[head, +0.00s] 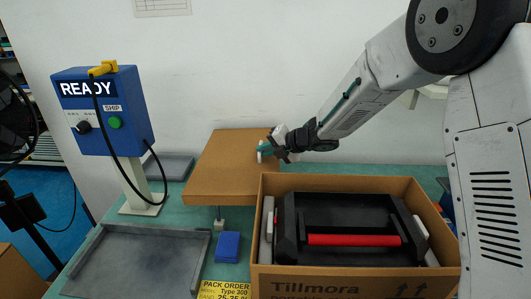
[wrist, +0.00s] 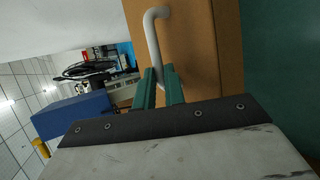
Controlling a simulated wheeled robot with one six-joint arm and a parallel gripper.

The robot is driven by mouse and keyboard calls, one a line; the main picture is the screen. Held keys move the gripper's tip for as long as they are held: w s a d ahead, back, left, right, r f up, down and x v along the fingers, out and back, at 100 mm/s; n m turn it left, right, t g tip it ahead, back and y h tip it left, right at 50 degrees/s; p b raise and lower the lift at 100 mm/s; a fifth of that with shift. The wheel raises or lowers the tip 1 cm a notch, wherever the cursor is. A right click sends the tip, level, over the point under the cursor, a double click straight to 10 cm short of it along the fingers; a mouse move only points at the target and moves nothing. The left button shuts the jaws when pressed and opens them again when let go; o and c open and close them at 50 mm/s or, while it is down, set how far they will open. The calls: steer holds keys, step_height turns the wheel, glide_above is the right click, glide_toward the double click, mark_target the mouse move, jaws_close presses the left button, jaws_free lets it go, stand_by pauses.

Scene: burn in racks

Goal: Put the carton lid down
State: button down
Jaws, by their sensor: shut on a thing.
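The carton lid (head: 225,168) is a flat brown board with a shallow rim, behind and left of the open carton (head: 360,282). My gripper (head: 265,153) is at the lid's right side, and its green fingers (wrist: 158,90) are shut on the lid's white handle (wrist: 155,25) in the wrist view. The brown lid face (wrist: 195,45) fills the middle of that view. The lid's front edge appears above the green table; whether its far side touches anything is hidden. The carton holds a black device with a red handle (head: 354,240) between pale side pads.
A grey tray (head: 140,260) lies at the front left, and a smaller grey tray (head: 170,167) is behind. A blue control box (head: 105,110) stands on a post at left. A blue block (head: 228,246) and a yellow pack order card (head: 224,289) lie near the carton.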

steer(key=shift+f, duration=0.4)
steer(key=c, duration=1.5)
jaws_free()
steer(key=v, duration=1.2)
